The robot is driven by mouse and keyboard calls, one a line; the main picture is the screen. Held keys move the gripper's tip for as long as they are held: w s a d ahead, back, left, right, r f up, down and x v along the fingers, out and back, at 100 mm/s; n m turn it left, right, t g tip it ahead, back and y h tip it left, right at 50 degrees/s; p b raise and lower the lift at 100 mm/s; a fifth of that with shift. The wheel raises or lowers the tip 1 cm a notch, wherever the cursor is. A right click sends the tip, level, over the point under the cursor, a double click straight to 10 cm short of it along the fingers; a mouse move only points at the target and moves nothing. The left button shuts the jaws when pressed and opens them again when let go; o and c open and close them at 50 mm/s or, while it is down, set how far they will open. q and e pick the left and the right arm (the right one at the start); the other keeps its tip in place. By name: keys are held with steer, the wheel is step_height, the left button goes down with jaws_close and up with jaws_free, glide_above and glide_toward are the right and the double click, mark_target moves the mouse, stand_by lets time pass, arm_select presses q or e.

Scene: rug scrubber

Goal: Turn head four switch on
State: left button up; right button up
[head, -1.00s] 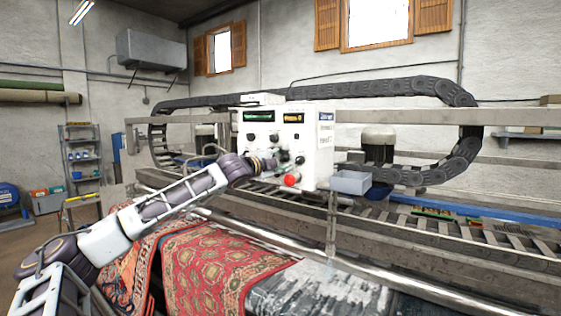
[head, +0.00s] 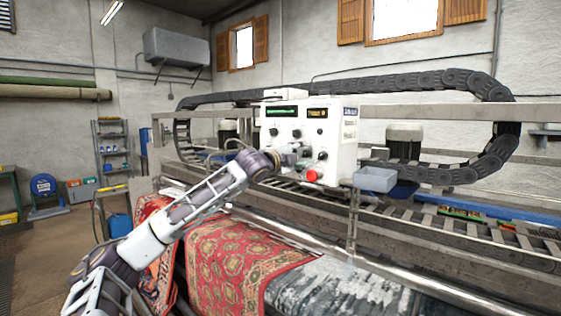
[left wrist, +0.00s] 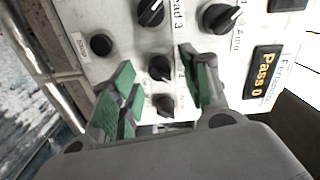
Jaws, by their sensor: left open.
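The white control box (head: 335,140) stands on the rug machine, with two small displays, several black knobs and a red button (head: 312,176). My left gripper (head: 290,158) is at its front face. In the left wrist view the gripper (left wrist: 157,62) is open, its green-padded fingers on either side of a small black knob (left wrist: 160,68). Whether they touch it I cannot tell. Another small knob (left wrist: 163,104) sits below it. A larger knob (left wrist: 150,12) at the top is beside a label ending "ad 3". The label beside the middle knob is partly hidden by a finger.
Another large knob (left wrist: 220,18), a round black button (left wrist: 100,45) and a "Pass 0" display (left wrist: 265,70) are close to the fingers. A grey tray (head: 375,179) is right of the box. A red patterned rug (head: 235,250) lies in front.

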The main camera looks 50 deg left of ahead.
arm_select(q)
steer(key=shift+s, duration=0.75)
steer(key=shift+s+d+f, duration=0.1)
steer(key=shift+s+d, duration=0.05)
steer(key=shift+s, duration=0.3)
steer(key=s, duration=0.8)
steer(key=shift+d, duration=0.4)
